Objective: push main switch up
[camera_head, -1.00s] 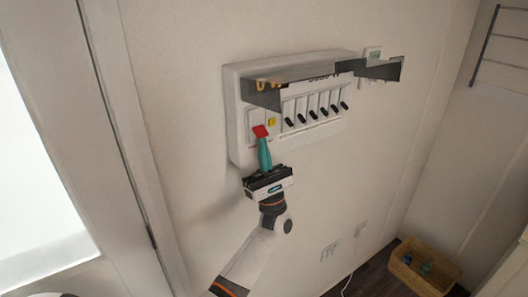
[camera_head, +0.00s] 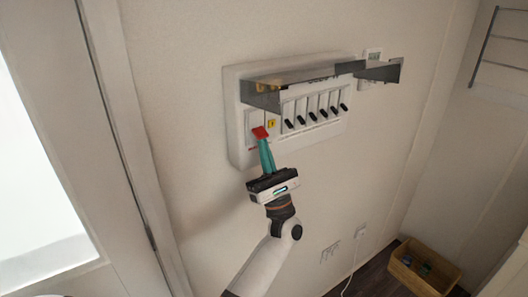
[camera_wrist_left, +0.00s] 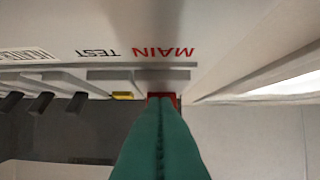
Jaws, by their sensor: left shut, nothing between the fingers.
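The main switch, a red lever (camera_head: 260,132), sits at the left end of the white fuse box (camera_head: 238,118) on the wall. In the left wrist view, the red of the main switch (camera_wrist_left: 162,97) shows just beyond my fingertips, below the upside-down red word MAIN. My left gripper (camera_head: 265,144) is shut and empty, its teal fingers pointing up at the underside of the red lever. The fingertips look to be at or against the lever; exact contact cannot be told. The teal fingers also fill the lower middle of the left wrist view (camera_wrist_left: 160,120). My right gripper is not in view.
A yellow test button (camera_head: 271,124) is just right of the main switch, then several black breaker levers (camera_head: 313,115). A grey raised cover (camera_head: 290,80) juts out above them.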

